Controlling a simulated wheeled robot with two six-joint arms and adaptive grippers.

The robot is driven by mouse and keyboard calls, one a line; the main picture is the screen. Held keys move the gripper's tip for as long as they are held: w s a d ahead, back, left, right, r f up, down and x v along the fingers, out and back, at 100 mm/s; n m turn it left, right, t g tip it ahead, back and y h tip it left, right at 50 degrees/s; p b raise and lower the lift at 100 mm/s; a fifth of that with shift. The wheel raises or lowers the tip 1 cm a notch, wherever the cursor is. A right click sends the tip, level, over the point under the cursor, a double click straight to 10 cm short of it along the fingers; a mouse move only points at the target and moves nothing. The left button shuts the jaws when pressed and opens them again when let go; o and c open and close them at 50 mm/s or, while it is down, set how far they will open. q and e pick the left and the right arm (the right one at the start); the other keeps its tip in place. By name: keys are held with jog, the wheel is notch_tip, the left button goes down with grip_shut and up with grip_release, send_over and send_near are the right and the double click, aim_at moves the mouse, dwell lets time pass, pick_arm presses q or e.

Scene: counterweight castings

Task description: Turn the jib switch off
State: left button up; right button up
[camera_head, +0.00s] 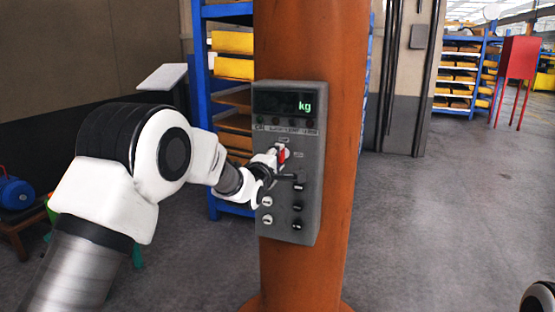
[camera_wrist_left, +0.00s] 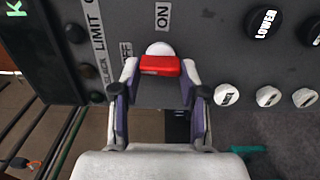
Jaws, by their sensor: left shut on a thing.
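The grey control panel (camera_head: 315,180) is fixed to an orange column. Its jib switch (camera_head: 282,156) has a red handle, which also shows in the left wrist view (camera_wrist_left: 160,67) with a white part behind it. There the red bar lies left to right, with the OFF label (camera_wrist_left: 126,50) beside its left end and the ON label (camera_wrist_left: 163,15) above it. I cannot tell which end is the pointer. My left gripper (camera_head: 274,160) is at the panel, its fingers (camera_wrist_left: 160,75) shut on the red handle from both sides. My right gripper is not in view.
A display reading kg (camera_head: 287,103) and small lamps sit above the switch. Several black and white buttons (camera_head: 298,207) lie below, close to the gripper. The orange column (camera_head: 345,100) stands behind the panel. A blue shelf rack (camera_head: 198,60) is behind left; open floor (camera_head: 440,220) lies right.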

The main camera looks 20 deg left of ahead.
pick_arm(q)
jog(key=o, duration=1.1)
jog(key=shift+o, duration=0.2)
jog(key=shift+s, duration=0.1)
jog(key=s, duration=1.1)
jog(key=shift+s+a, duration=0.2)
jog(key=shift+s, duration=0.2)
jog(key=shift+f, duration=0.15)
